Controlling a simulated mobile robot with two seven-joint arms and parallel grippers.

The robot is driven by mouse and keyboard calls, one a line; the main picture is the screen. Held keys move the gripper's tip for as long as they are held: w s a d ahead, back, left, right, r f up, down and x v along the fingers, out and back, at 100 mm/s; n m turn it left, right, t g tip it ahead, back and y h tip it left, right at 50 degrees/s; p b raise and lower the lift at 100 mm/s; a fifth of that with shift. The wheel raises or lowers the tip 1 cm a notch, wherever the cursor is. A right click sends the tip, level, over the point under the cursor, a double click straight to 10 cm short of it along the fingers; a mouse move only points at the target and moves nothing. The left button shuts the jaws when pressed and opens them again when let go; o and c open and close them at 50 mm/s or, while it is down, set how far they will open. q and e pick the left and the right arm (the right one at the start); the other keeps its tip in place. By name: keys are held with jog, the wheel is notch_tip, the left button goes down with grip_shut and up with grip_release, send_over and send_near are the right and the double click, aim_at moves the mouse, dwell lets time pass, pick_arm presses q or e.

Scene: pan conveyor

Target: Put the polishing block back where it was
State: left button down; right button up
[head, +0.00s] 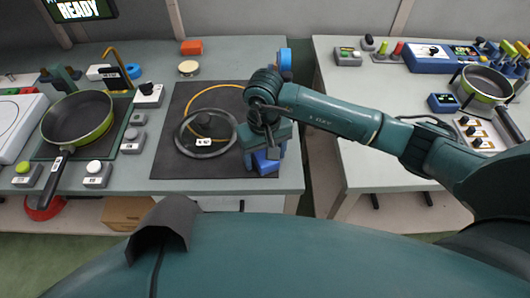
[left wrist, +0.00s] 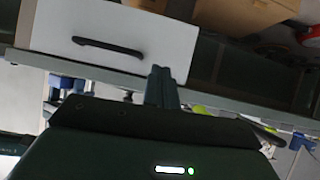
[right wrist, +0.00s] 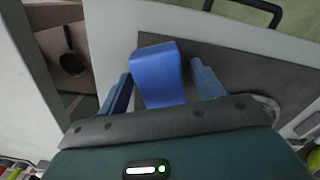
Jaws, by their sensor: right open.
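The polishing block is probably the blue block (head: 267,163) at the front right corner of the dark mat (head: 180,130) on the middle table. In the right wrist view the blue block (right wrist: 160,75) stands between the two spread fingers of my right gripper (right wrist: 163,85). The gripper is open, with a gap visible beside the block. In the head view my right gripper (head: 262,150) points down over the block and hides part of it. My left gripper (left wrist: 162,85) shows only in the left wrist view, its fingers together with nothing seen between them.
A glass lid (head: 207,152) and a yellow cable lie on the mat. An orange block (head: 191,47), a round tan piece (head: 188,68) and a blue object (head: 285,59) are behind. A green pan (head: 78,118) stands left. A gap separates the right table (head: 350,110).

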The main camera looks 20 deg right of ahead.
aim_at(264, 153)
jog(key=shift+r+p, duration=0.3)
notch_tip(264, 153, up, 4)
jog(key=shift+w+r+b, duration=0.15)
jog(key=shift+r+b, duration=0.1)
jog(key=shift+b, duration=0.4)
pick_arm(q)
jog(key=shift+d+f+b, duration=0.2)
jog(key=shift+d+b, duration=0.1)
jog(key=shift+b, duration=0.15)
pick_arm(e)
notch_tip(264, 153, up, 7)
pick_arm(q)
jog(key=shift+s+a, duration=0.1)
